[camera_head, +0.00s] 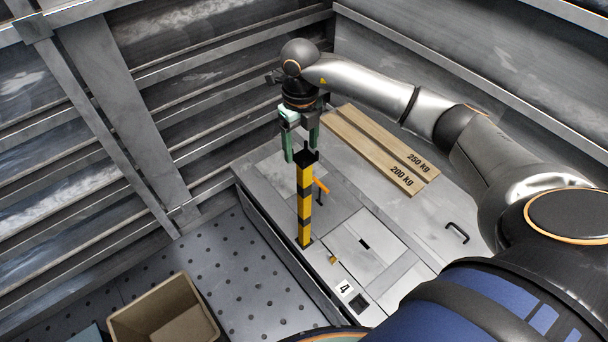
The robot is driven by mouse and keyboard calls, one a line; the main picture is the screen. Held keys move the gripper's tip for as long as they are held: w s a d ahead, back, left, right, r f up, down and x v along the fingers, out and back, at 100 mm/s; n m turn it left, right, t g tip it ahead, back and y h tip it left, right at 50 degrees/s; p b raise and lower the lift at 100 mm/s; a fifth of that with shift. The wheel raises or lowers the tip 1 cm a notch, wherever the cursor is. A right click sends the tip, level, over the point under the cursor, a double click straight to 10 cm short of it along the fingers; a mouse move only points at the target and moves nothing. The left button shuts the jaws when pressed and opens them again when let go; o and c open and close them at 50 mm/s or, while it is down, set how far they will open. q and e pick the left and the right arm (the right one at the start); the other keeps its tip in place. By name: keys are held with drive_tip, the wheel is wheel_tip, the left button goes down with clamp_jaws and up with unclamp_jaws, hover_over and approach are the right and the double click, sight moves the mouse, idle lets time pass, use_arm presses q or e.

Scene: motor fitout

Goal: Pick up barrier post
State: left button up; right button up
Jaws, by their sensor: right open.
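The barrier post (304,206) is a yellow and black striped square post with a dark top. It stands upright at the left edge of the grey bench. My right gripper (301,152) is open above the post, with its green fingers pointing down on either side of the post's top. Whether the fingers touch the post cannot be told. My left gripper is not in view.
The grey bench (400,240) has flush panels and a black handle (457,232). Wooden planks (375,150) marked 200 kg and 250 kg lie behind. An orange-handled item (321,188) is right of the post. A cardboard box (163,312) sits lower left. Ribbed metal walls enclose the area.

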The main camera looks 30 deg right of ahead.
sight(304, 157)
drive_tip(key=f, duration=0.5)
drive_tip(key=shift+s+d+p, duration=0.15)
drive_tip(key=shift+d+p, duration=0.15)
drive_tip(key=shift+d, duration=0.05)
drive_tip(key=shift+c, duration=0.3)
clamp_jaws()
drive_tip(key=shift+r, duration=0.1)
